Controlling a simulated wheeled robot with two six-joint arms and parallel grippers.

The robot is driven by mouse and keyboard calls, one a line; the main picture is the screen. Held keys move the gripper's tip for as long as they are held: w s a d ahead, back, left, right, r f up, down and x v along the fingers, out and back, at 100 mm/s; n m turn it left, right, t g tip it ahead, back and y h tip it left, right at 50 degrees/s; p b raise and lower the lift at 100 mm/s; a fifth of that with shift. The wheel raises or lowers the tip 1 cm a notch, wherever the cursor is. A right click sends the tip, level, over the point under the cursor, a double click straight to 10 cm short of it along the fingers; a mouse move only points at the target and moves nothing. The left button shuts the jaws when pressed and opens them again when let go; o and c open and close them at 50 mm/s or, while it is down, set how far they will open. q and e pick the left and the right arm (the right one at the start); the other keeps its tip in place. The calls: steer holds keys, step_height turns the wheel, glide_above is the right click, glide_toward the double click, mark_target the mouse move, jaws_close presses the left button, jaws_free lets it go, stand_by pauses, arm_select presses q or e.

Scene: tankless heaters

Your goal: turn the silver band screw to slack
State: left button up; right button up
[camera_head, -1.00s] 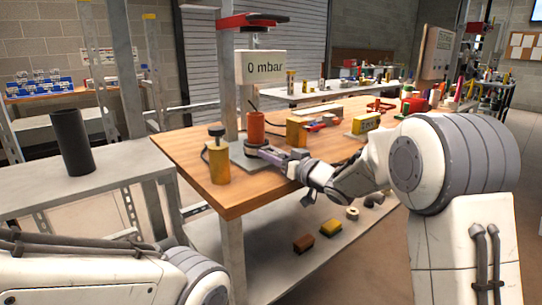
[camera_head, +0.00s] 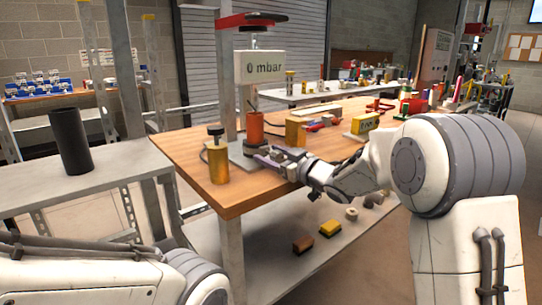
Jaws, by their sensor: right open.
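An orange-red cylinder (camera_head: 255,128) stands upright on a grey plate (camera_head: 238,160) on the wooden workbench. A dark and grey ring (camera_head: 252,148) shows around its foot. The silver band screw is too small to make out there. My right gripper (camera_head: 268,157) is open, its fingers just in front of the cylinder's foot and partly hiding it. I cannot tell whether the fingers touch anything. My left arm shows at the lower left, but its gripper is out of view.
A brass cylinder with a black knob (camera_head: 218,160) stands left of the plate. A "0 mbar" display (camera_head: 260,67) hangs above. The bench's front left corner is clear.

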steer(key=p+v, duration=0.1)
steer(key=v, duration=0.8)
steer(key=shift+s+d, duration=0.5)
steer(key=shift+s, duration=0.1)
steer(key=shift+c, duration=0.2)
